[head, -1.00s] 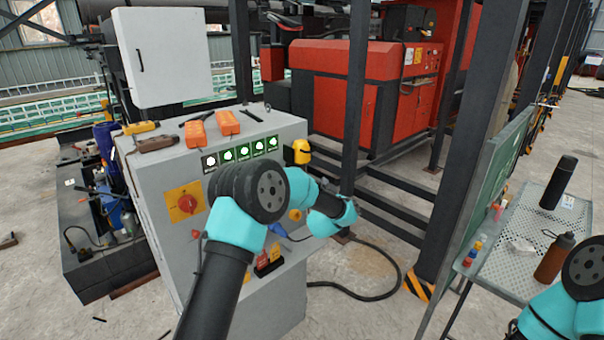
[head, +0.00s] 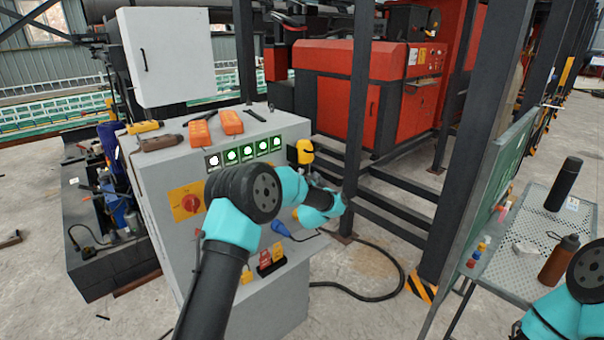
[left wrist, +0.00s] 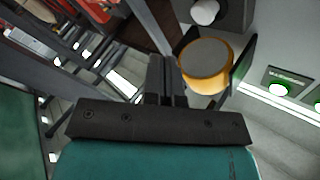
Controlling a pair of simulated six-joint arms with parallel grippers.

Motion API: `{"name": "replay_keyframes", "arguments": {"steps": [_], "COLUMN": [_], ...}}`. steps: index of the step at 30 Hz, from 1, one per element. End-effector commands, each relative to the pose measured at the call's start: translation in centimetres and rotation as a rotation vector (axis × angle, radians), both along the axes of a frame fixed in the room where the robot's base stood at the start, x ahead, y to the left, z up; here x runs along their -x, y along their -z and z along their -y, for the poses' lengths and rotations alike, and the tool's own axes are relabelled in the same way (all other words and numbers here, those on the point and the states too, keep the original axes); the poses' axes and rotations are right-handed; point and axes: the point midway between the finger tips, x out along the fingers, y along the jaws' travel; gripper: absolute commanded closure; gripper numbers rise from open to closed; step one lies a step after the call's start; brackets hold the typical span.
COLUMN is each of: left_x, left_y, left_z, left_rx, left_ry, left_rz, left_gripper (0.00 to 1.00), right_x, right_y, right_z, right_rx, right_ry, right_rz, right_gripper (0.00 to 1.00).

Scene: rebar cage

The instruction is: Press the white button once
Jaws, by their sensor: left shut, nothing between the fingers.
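A white domed button (left wrist: 204,12) on a dark grey base shows at the top of the left wrist view. A yellow cylinder (left wrist: 206,62) stands beside it, lower in the picture. My left gripper (left wrist: 158,66) is shut and empty, its dark fingertips just left of the yellow cylinder; I cannot tell whether they touch it. In the head view a row of lit buttons (head: 247,153) runs along the grey control cabinet (head: 160,215), the leftmost one white (head: 212,161). My left arm covers part of the cabinet front and hides the fingertips. My right gripper is out of view.
Orange boxes (head: 199,133) lie on the cabinet top and a red rotary switch (head: 190,203) is on its front. Dark steel posts (head: 357,100) rise behind my left wrist. A perforated table (head: 500,262) with bottles stands at right.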

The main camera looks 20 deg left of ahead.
Motion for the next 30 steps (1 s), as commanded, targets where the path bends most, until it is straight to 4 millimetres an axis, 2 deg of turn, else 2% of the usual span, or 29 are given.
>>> {"name": "replay_keyframes", "arguments": {"steps": [9, 30], "left_x": [-1.4, -1.5], "left_y": [0.1, 0.0], "left_z": [-2.4, -2.6], "left_rx": [0.0, 0.0], "left_ry": [0.0, 0.001], "left_rz": [-0.001, -0.001], "left_gripper": [1.0, 1.0], "right_x": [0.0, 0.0], "right_y": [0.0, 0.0], "right_z": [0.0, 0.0], "right_rx": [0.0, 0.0], "right_ry": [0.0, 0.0], "right_rz": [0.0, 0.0], "right_gripper": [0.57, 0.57]}}
